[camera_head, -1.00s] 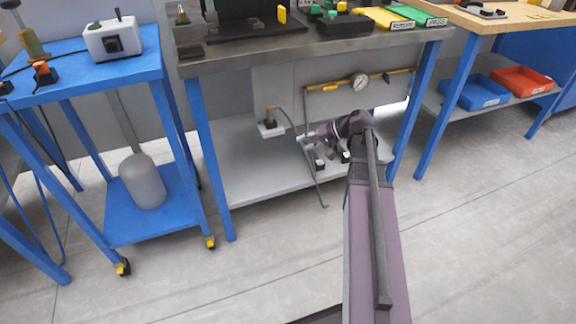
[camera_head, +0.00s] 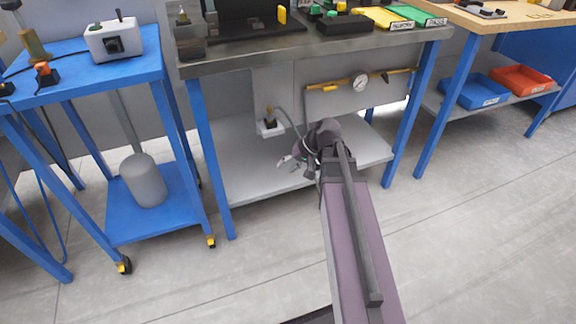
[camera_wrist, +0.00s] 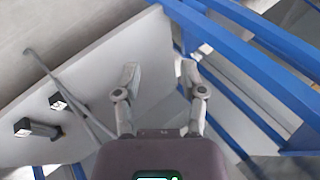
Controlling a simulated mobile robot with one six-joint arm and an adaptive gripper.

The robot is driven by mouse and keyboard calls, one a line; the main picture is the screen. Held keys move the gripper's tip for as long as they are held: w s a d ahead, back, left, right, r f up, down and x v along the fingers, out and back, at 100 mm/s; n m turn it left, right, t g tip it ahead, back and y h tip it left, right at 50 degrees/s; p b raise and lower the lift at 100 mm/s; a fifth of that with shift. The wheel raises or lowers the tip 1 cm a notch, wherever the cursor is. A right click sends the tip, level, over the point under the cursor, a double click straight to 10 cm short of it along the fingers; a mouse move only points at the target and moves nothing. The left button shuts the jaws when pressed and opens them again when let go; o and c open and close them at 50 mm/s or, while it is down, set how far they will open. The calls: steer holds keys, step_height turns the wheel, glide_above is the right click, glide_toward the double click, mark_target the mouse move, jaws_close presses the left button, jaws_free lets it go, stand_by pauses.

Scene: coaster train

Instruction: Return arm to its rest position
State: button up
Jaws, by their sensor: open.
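My gripper (camera_head: 284,162) shows in the head view in front of the middle workbench, near its grey lower shelf (camera_head: 251,188). My arm reaches up to it from the bottom of the picture. In the wrist view, the two fingers of my gripper (camera_wrist: 156,80) stand apart with nothing between them. Behind them lie the pale shelf panel (camera_wrist: 95,65) and blue bench legs.
The workbench top (camera_head: 310,52) overhangs behind my gripper, between blue legs. A blue cart (camera_head: 100,65) stands left. Open floor lies in front.

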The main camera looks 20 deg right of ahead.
stand_by(0.5)
steer(key=shift+s+a+f+n+g+h+p, duration=0.95)
steer(key=shift+s+a+g+h, duration=0.65)
steer(key=shift+s+a+h, duration=2.4)
step_height(320, 180, up, 38)
steer(key=s+d+y+p, duration=0.1)
steer(key=p, duration=3.6)
steer(key=shift+f, duration=0.2)
steer(key=shift+d, duration=0.1)
